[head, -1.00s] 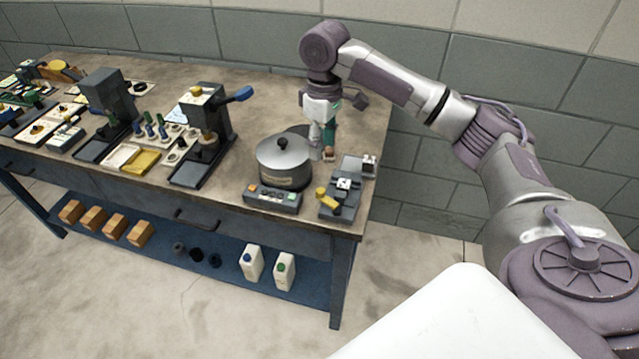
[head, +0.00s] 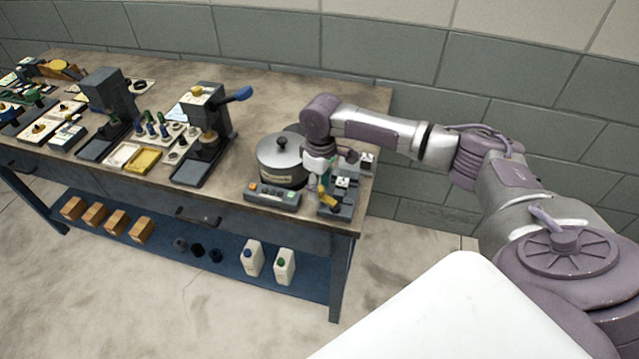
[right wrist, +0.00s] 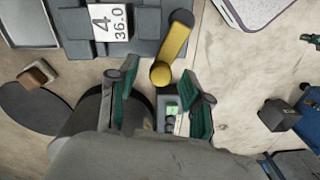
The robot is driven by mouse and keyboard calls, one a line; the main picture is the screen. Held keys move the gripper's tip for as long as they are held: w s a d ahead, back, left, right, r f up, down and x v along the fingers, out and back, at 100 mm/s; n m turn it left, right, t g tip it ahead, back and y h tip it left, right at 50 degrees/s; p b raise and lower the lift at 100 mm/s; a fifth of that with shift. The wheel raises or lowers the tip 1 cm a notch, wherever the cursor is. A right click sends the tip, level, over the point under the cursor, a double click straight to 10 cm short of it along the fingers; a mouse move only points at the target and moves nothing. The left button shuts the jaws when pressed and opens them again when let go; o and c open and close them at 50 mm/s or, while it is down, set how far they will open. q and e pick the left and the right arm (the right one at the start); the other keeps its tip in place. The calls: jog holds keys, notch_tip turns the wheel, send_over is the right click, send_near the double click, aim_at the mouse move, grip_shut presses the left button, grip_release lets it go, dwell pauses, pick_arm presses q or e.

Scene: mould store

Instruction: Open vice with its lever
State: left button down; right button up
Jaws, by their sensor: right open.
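The vice (head: 344,199) is a small grey block device at the right front of the bench. Its yellow lever (head: 327,197) stands at its left side. In the right wrist view the vice (right wrist: 130,40) fills the top, with a label reading 4 and 36.0. The lever (right wrist: 174,47) slants there, its round knob end nearest my fingers. My right gripper (head: 321,182) is above the lever, beside the pot. In the right wrist view its two green-padded fingers (right wrist: 163,98) are apart with nothing held, and the knob is just beyond the gap between them. My left gripper is not in view.
A lidded grey pot (head: 282,160) and a button box (head: 272,194) stand close left of the vice. A press with a blue handle (head: 208,125) is further left. The bench's right edge is near. Bottles (head: 284,265) stand on the lower shelf (head: 225,268).

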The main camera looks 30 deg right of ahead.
grip_shut()
jog(key=p, duration=0.2)
jog(key=m+p, duration=0.1)
jog(key=shift+d+r+m+p, duration=0.25)
jog(key=shift+d+m+p, duration=0.05)
jog(key=shift+d+p, duration=0.05)
jog(key=shift+w+d+f+m, duration=0.1)
jog(key=shift+d+f+m, duration=0.1)
jog(key=shift+m, duration=0.1)
grip_release()
